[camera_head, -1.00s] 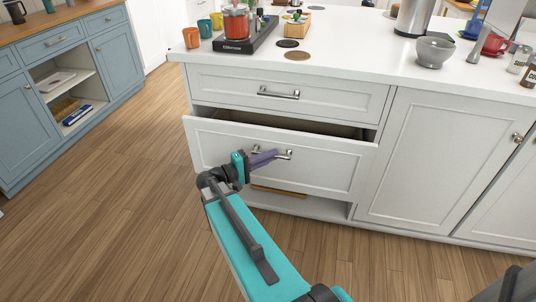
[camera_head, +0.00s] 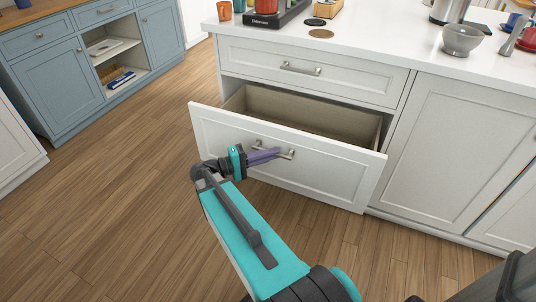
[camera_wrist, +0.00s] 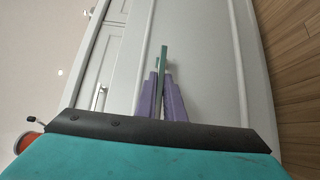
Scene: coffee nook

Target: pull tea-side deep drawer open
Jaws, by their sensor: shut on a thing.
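The deep drawer (camera_head: 330,180) is the lower white drawer of the island, under a shallower shut drawer. It stands well open, and its beige inside (camera_head: 310,112) shows no contents in the part I can see. My gripper (camera_head: 278,153) is at the drawer's bar handle (camera_head: 289,154), with its purple fingers shut on it. In the wrist view the purple fingers (camera_wrist: 162,95) are close together against the white front, and a thin greenish bar shows between and beyond them. The exact grip on the handle is partly hidden.
The upper drawer (camera_head: 310,72) is shut, with its own handle (camera_head: 300,70). White cupboard doors (camera_head: 450,150) are shut at right. A blue cabinet (camera_head: 60,80) stands at far left. Wooden floor (camera_head: 120,200) is clear at left. A grey bowl (camera_head: 461,40) stands on the counter.

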